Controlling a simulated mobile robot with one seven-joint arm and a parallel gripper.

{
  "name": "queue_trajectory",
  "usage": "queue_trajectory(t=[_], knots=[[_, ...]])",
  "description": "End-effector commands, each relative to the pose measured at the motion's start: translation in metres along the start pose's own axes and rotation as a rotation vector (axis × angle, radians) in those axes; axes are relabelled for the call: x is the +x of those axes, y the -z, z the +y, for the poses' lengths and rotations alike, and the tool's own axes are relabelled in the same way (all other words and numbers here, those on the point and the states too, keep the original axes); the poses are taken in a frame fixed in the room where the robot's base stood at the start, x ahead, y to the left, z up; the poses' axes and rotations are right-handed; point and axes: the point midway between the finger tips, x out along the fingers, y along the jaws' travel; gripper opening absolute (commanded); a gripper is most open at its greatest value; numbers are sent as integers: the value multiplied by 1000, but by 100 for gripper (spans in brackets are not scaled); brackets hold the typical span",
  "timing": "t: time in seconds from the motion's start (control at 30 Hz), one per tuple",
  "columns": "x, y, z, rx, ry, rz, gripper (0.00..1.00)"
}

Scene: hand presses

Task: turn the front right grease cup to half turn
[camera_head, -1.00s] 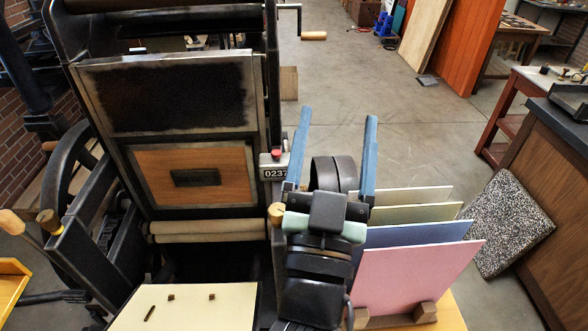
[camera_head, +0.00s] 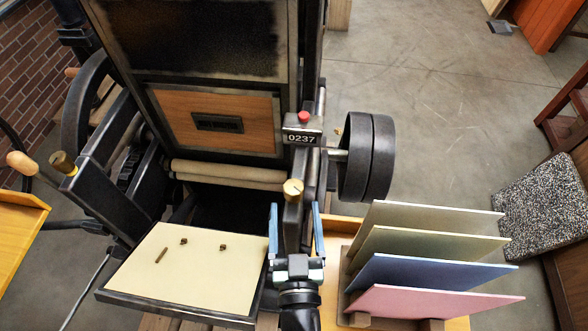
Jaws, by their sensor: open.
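The front right grease cup (camera_head: 293,188) is a small brass cap on top of the press's right side frame, with a dark mark on its top. My gripper (camera_head: 295,212) is open, its two blue fingers apart just in front of the cup, on the near side. The fingers do not appear to be closed on anything; whether they touch the frame I cannot tell. A second brass grease cup (camera_head: 62,163) sits on the left side frame.
A counter (camera_head: 302,138) reading 0237 with a red button sits behind the cup. A black double pulley (camera_head: 366,157) juts out at right. Coloured boards (camera_head: 430,303) stand in a rack at the lower right. A cream feed board (camera_head: 185,268) lies at left.

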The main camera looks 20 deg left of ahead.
Motion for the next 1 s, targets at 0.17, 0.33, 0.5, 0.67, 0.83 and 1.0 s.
queue_trajectory(t=[0.17,0.33,0.5,0.67,0.83,1.0], knots=[[35,3,0,-1,0,3,80],[62,2,0,0,0,3,80],[80,1,0,0,-1,1,80],[87,1,0,-1,-1,0,80],[87,0,0,-1,-1,0,80],[87,0,0,-1,-1,0,68]])
